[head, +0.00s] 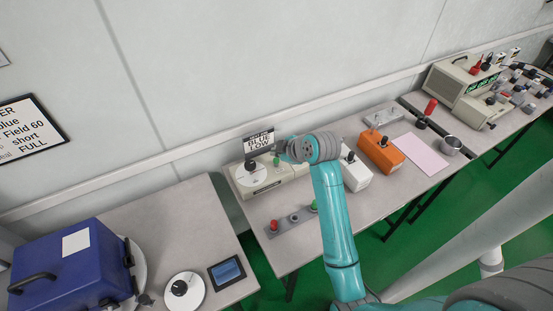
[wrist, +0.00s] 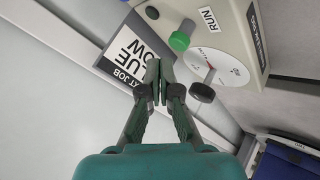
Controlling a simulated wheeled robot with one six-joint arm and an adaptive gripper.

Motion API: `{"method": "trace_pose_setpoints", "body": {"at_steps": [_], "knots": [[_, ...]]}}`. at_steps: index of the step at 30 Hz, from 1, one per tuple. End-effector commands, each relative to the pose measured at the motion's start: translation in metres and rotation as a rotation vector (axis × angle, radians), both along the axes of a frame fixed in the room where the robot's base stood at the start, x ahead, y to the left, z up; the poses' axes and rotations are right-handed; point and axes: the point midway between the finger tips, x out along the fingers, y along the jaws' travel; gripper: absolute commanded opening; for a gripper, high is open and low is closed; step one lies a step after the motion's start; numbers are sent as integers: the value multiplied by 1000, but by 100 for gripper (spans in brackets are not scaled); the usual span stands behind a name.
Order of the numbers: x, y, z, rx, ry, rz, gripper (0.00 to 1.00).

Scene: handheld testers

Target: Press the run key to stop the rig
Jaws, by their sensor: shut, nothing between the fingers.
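The rig, a beige box (head: 274,182), stands at the near left end of the long bench. In the wrist view its panel (wrist: 228,45) carries a RUN label (wrist: 208,18) with a green-capped key (wrist: 180,41) beside it. A dark key (wrist: 152,13) is farther along. A white dial (wrist: 222,68) with a black knob (wrist: 202,92) is on the same unit. My gripper (wrist: 157,72) is shut and empty, its tips apart from the green key in the picture.
A sign reading BLUE LOW (head: 259,142) stands behind the rig, close to my fingertips. A strip with red and green buttons (head: 292,218) lies in front. White (head: 354,173) and orange (head: 381,153) boxes stand right. A blue case (head: 75,265) is on the left table.

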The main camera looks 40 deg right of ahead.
Motion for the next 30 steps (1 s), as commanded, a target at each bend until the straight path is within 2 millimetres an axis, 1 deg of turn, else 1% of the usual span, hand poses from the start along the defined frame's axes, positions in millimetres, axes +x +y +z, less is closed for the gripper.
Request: {"method": "trace_pose_setpoints", "body": {"at_steps": [5,24,30], "knots": [[0,0,2,-1,-1,-1,0],[0,0,55,-1,-1,1,0],[0,0,60,0,0,0,0]]}}
